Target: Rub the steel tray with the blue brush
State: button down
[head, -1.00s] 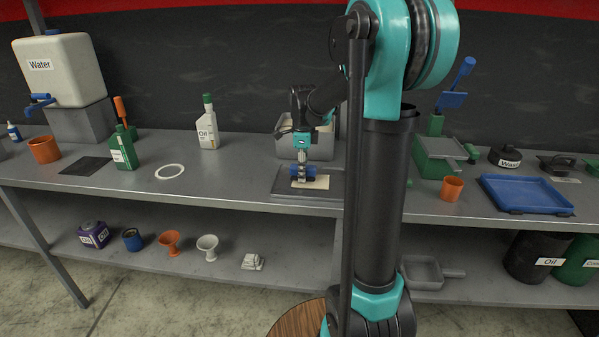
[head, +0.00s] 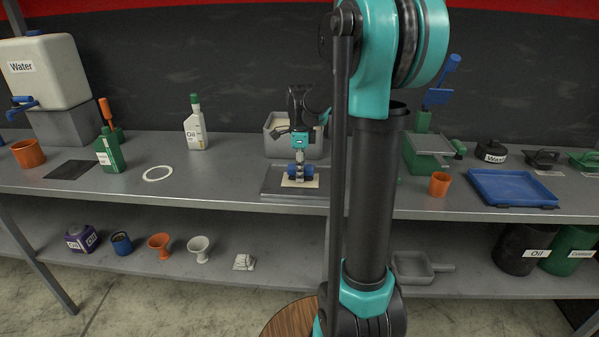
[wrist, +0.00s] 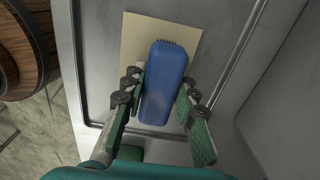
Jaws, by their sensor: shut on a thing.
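The blue brush (wrist: 164,85) is between the fingers of my gripper (wrist: 160,98) in the wrist view, and the gripper is shut on it. Dark bristles show at its far end. The brush is over a pale tan patch (wrist: 132,45) on the steel tray (wrist: 95,60). Whether the bristles touch the patch is hard to tell. In the head view my gripper (head: 300,170) points down over the steel tray (head: 275,190) on the bench, with the blue brush (head: 293,170) low over the patch (head: 300,182).
A grey bin (head: 275,143) stands just behind the tray. A white ring (head: 158,173) and a white oil bottle (head: 195,128) are to the left. A blue tray (head: 510,188) and an orange cup (head: 439,184) are to the right. A wooden round top (head: 290,318) is below in front.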

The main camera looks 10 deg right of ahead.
aim_at(310, 166)
jog(key=shift+r, duration=0.45)
jog(key=shift+s+d, duration=0.25)
jog(key=shift+d, duration=0.55)
jog(key=shift+s+d, duration=0.25)
jog(key=shift+d, duration=0.5)
jog(key=shift+s+d, duration=0.25)
jog(key=shift+d, duration=0.55)
jog(key=shift+f, duration=0.45)
jog(key=shift+a, duration=0.15)
jog(key=shift+w+a+r, duration=0.1)
jog(key=shift+w+a, duration=0.15)
jog(key=shift+a, duration=0.4)
jog(key=shift+w+a+f, duration=0.1)
jog(key=shift+w+a, duration=0.15)
jog(key=shift+a, duration=0.5)
jog(key=shift+w+a+f, duration=0.1)
jog(key=shift+w+a, duration=0.1)
jog(key=shift+a, duration=0.55)
jog(key=shift+r, duration=0.15)
